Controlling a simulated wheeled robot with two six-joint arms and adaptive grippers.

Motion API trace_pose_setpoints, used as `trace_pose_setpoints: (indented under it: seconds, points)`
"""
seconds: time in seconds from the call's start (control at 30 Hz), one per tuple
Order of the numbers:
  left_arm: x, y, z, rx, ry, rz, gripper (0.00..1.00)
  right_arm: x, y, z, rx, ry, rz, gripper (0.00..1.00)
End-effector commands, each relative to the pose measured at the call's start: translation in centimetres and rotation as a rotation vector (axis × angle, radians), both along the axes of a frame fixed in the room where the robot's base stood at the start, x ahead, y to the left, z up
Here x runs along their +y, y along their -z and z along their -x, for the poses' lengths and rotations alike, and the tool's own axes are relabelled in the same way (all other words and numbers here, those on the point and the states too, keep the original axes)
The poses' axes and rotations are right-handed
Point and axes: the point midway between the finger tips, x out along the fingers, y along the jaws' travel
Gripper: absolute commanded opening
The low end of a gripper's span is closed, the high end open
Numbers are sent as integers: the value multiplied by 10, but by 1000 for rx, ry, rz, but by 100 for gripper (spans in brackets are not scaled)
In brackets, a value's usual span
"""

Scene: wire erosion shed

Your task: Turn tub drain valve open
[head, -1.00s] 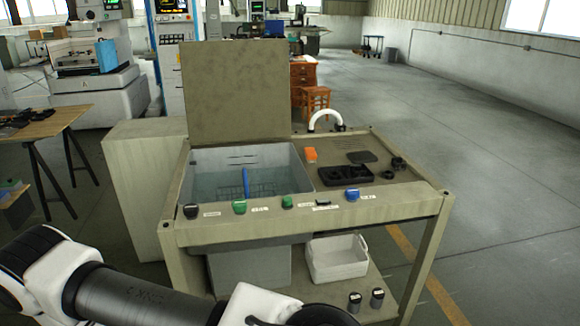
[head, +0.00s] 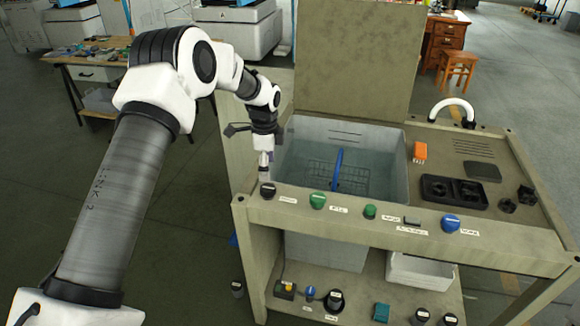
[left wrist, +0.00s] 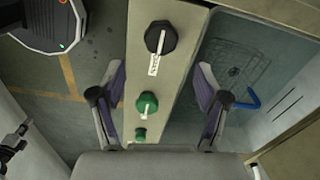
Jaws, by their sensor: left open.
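A row of knobs lines the front rail of the tub bench. A black knob (head: 267,191) is at the left end, then a green knob (head: 317,200), a small green knob (head: 370,212) and a blue knob (head: 450,223). Their labels are too small to read, so I cannot tell which is the drain valve. My left gripper (head: 265,170) points down just above the black knob. In the left wrist view my left gripper (left wrist: 160,68) is open and empty; the black knob (left wrist: 160,38) with a white pointer lies beyond its fingertips. My right gripper is out of view.
The tub (head: 400,165) holds water, a wire basket and a blue handle (head: 338,168). Its raised lid (head: 355,60) stands behind. An orange block (head: 420,152) and a black tray (head: 455,190) lie on the right top. Small items and a white bin (head: 420,272) are on the lower shelf.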

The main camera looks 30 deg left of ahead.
Motion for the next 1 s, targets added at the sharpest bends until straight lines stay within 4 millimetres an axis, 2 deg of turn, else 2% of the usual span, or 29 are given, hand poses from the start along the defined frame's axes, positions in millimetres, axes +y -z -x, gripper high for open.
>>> trace_pose_setpoints:
  seconds: [0.07, 0.4, 0.53, 0.73, 0.9, 1.0]
  points:
    - [2, 5, 0, 6, 6, 0, 74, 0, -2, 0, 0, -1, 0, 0]
    - [1, 66, 1, 5, 6, 0, 74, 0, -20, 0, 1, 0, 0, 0]
    - [1, 76, 1, 4, 5, 1, 74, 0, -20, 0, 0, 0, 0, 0]
    - [1, 77, 0, 3, 5, 0, 74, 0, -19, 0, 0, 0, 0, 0]
    - [1, 77, 1, 3, 5, 0, 14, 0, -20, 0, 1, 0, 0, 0]
    - [1, 77, 1, 5, 5, 1, 14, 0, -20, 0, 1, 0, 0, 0]
